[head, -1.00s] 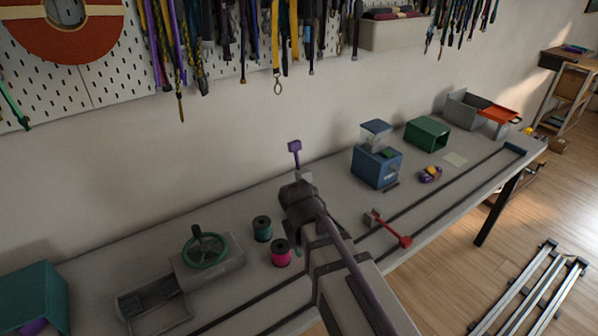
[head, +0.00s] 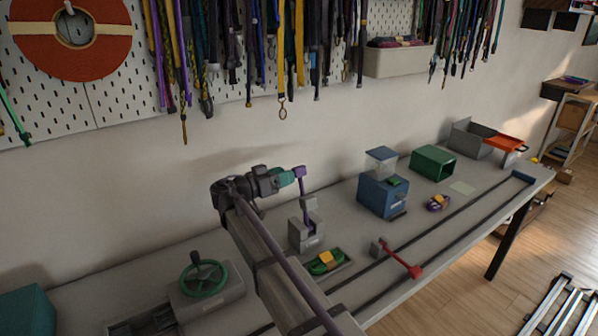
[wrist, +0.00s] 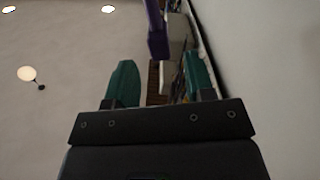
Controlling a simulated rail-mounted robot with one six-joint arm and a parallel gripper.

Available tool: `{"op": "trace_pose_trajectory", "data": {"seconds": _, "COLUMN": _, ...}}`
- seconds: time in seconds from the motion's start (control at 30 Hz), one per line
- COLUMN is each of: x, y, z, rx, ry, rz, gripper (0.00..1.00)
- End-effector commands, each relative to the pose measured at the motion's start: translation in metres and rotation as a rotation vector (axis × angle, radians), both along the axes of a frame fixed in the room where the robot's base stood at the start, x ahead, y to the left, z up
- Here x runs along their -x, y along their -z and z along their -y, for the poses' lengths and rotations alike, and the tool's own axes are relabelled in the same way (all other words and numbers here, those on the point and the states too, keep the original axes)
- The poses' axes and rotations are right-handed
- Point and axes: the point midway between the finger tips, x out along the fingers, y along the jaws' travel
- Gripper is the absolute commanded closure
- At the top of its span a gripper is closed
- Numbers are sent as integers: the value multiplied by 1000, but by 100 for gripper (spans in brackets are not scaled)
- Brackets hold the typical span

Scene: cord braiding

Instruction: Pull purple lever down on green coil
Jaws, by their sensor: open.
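The purple lever (head: 301,180) stands upright on a small grey press (head: 307,233) on the bench. The green coil (head: 325,263), with a yellow band, lies in a grey holder at the front of the press. My gripper (head: 292,177) is level with the lever's top, just left of it and close by; contact cannot be told. In the wrist view, the teal fingers of my gripper (wrist: 160,85) are apart, with the purple lever (wrist: 157,35) beyond and between them.
A red-handled lever (head: 404,259) stands by the dark rails to the right. A blue machine (head: 382,196) and a green box (head: 433,163) stand farther back. A green handwheel (head: 203,277) is at the left. The wall with hanging cords runs behind.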

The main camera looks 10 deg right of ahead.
Motion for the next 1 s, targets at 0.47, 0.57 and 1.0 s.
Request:
{"op": "trace_pose_trajectory", "data": {"seconds": 0.47, "x": -25, "y": 0, "z": 52, "rx": 0, "ry": 0, "rz": -1, "gripper": 51}}
{"op": "trace_pose_trajectory", "data": {"seconds": 0.57, "x": -24, "y": 0, "z": 52, "rx": 0, "ry": 0, "rz": -1, "gripper": 51}}
{"op": "trace_pose_trajectory", "data": {"seconds": 1.0, "x": -24, "y": 0, "z": 51, "rx": 0, "ry": 0, "rz": -1, "gripper": 93}}
